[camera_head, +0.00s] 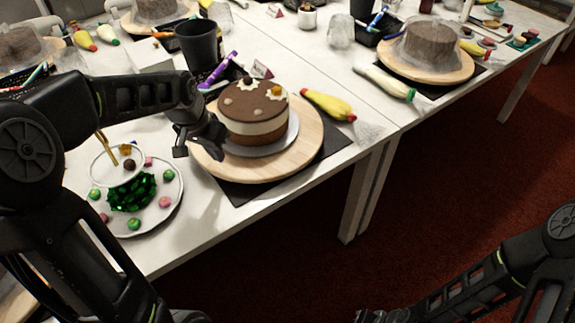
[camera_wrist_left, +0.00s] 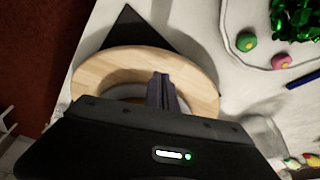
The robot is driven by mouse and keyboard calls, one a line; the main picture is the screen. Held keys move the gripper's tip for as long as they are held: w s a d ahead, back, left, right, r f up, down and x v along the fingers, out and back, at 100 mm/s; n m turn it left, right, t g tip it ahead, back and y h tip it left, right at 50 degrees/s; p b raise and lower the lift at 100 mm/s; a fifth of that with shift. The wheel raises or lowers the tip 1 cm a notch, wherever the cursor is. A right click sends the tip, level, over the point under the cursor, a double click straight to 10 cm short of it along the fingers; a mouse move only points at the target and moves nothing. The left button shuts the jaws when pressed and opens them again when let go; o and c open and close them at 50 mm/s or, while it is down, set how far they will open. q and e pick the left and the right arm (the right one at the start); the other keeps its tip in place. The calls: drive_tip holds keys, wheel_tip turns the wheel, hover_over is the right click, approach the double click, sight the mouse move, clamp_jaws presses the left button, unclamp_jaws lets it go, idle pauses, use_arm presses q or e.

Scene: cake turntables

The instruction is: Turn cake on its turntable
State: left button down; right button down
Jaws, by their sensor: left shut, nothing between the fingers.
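The cake (camera_head: 254,112) has a brown top with small decorations, a cream band and a brown base. It sits on a light plate (camera_head: 286,141) on the round wooden turntable (camera_head: 308,146). My left gripper (camera_head: 218,152) is shut and empty at the left side of the turntable, close to the cake. Whether it touches either is unclear. In the left wrist view its shut fingers (camera_wrist_left: 163,92) show over the wooden turntable (camera_wrist_left: 100,68); the cake is hidden there behind the gripper body. My right forearm shows at the lower right; its gripper is out of frame.
A white plate (camera_head: 172,194) with green and pink sweets lies left of the turntable. A black cup (camera_head: 198,45), a purple piping tool (camera_head: 217,72) and a yellow piping bag (camera_head: 328,104) stand or lie around it. A dark mat (camera_head: 330,148) lies under the turntable, near the table edge.

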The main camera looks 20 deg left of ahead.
sight(228, 169)
use_arm(q)
drive_tip(key=shift+w+a, duration=0.1)
drive_tip(key=shift+a, duration=0.2)
drive_tip(key=shift+f, duration=0.15)
drive_tip(key=shift+f+b, duration=1.2)
drive_tip(key=shift+f, duration=0.15)
drive_tip(key=shift+r, duration=0.1)
drive_tip(key=shift+d, duration=0.7)
drive_tip(key=shift+d, duration=0.15)
drive_tip(key=shift+d, duration=0.35)
drive_tip(key=shift+r+p, duration=1.05)
drive_tip(key=shift+r, duration=0.35)
